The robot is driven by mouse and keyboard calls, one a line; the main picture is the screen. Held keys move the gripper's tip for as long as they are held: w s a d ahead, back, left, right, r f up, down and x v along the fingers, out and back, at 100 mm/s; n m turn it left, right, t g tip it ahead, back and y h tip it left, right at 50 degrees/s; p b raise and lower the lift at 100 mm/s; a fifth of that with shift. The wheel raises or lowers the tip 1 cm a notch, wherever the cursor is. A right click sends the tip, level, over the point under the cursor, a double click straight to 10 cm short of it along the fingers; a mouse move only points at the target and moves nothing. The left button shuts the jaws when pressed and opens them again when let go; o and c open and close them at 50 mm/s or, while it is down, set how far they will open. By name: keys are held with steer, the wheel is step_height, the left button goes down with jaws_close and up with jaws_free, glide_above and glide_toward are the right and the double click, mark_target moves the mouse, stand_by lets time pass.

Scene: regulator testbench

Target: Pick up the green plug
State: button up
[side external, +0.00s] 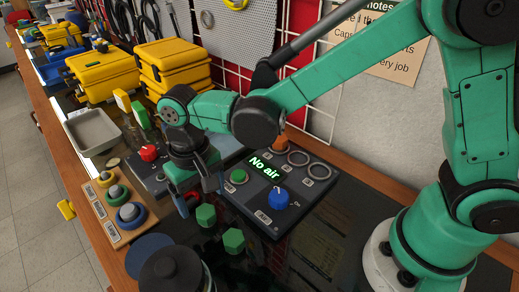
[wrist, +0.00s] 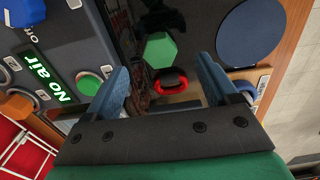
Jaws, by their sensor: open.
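Two green hexagonal pieces lie on the dark bench mat in the side view: one (side external: 206,215) close to my gripper and one (side external: 233,240) nearer the camera. I cannot tell which is the green plug. The closer one appears in the wrist view (wrist: 160,50), ahead of and between my fingers, not touching them. My gripper (side external: 197,198) is open and empty above the mat; its two blue-grey fingers show in the wrist view (wrist: 163,82).
The regulator panel (side external: 262,190) reads "No air" and has a green button (side external: 238,177) and blue knob (side external: 278,198). A wooden board (side external: 103,213) with coloured rings stands left of the gripper. A blue disc (side external: 148,252) and dark round pot (side external: 172,272) lie nearer the camera.

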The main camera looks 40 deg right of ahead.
mark_target(205, 211)
steer(key=shift+f, duration=2.5)
jaws_close()
